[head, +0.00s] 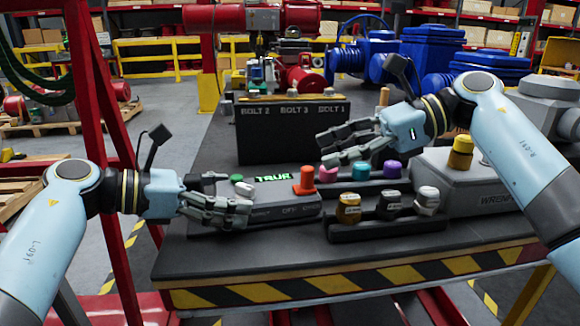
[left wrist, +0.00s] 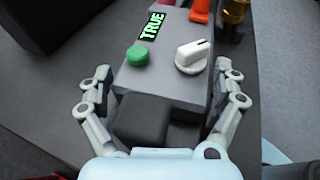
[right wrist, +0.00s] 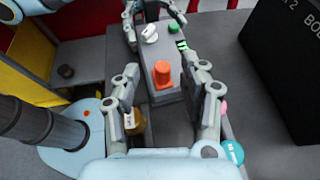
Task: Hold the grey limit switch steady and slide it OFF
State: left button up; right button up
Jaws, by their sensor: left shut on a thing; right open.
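The grey limit switch (head: 285,203) is a box on the bench with a lit green TRUE display (head: 274,177), a green button (left wrist: 137,55), a white knob (left wrist: 192,56) and an orange peg-like slider (head: 305,180). OFF lettering shows on its front. My left gripper (head: 238,196) is shut on the box's left end, one finger along each side; the left wrist view (left wrist: 162,75) shows this too. My right gripper (head: 328,148) is open and empty above the box's right end. In the right wrist view, the slider (right wrist: 163,74) shows between its spread fingers (right wrist: 159,68).
A dark bolt block (head: 290,128) stands behind the box. A rack of coloured knobs (head: 362,187) and a rack with gold, black and white knobs (head: 390,228) are right of it. A grey wrench box (head: 470,190) is further right. The bench front (head: 230,265) is clear.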

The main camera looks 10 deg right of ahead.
aim_at(305, 180)
jog(key=x, duration=0.8)
jog(key=shift+f, duration=0.1)
grip_shut()
jog(key=c, duration=0.9)
grip_release()
grip_release()
jog(key=shift+d, duration=0.1)
